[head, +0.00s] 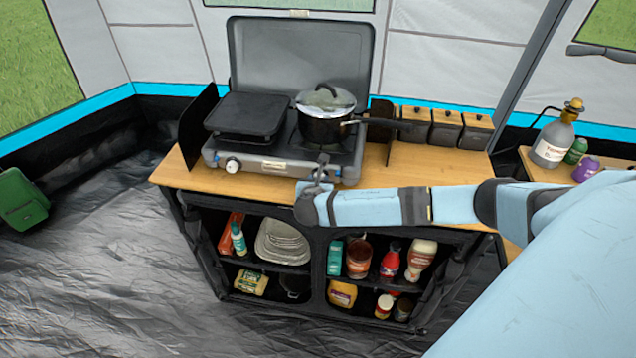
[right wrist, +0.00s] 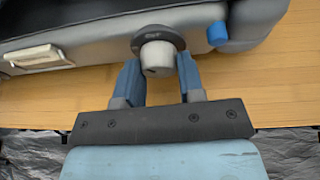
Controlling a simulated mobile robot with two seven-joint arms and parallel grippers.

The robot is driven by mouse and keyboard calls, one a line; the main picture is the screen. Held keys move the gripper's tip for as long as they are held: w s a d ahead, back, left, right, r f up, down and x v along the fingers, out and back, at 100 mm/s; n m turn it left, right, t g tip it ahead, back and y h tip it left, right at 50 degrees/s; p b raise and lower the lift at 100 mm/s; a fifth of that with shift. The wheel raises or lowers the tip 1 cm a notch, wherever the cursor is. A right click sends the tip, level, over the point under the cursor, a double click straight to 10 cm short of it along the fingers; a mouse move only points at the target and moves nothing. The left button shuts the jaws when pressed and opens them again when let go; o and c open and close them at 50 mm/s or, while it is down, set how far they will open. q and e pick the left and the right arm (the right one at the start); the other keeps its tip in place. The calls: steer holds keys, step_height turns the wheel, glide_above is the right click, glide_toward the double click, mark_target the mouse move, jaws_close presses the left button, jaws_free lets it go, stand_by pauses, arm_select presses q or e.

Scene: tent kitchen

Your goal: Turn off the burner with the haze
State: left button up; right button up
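The grey two-burner camp stove (head: 285,170) stands on the wooden counter with its lid up. A dark pot (head: 325,128) with a glass lid sits on its right burner, and a black griddle (head: 248,115) covers the left one. I cannot make out haze clearly over either burner. The left white knob (head: 232,165) shows on the stove's front. My right gripper (head: 320,175) is at the stove's front right. In the right wrist view, its two blue fingers closely flank the right white knob (right wrist: 158,58), which has a dark collar. My left gripper is out of view.
A blue piece (right wrist: 218,34) sticks out of the stove front to the right of the knob. Several wooden-lidded canisters (head: 445,127) stand right of the stove. Shelves below hold bottles and jars. The wooden counter (head: 430,165) has bare room at right.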

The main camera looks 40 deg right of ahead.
steer(key=shift+c, duration=0.7)
steer(key=shift+s+f+m+t+y+p, duration=0.1)
steer(key=shift+m+t+y+p, duration=0.2)
steer(key=shift+m+t+y, duration=0.6)
steer(key=shift+m+t+b, duration=0.5)
steer(key=shift+m, duration=0.8)
steer(key=o, duration=0.9)
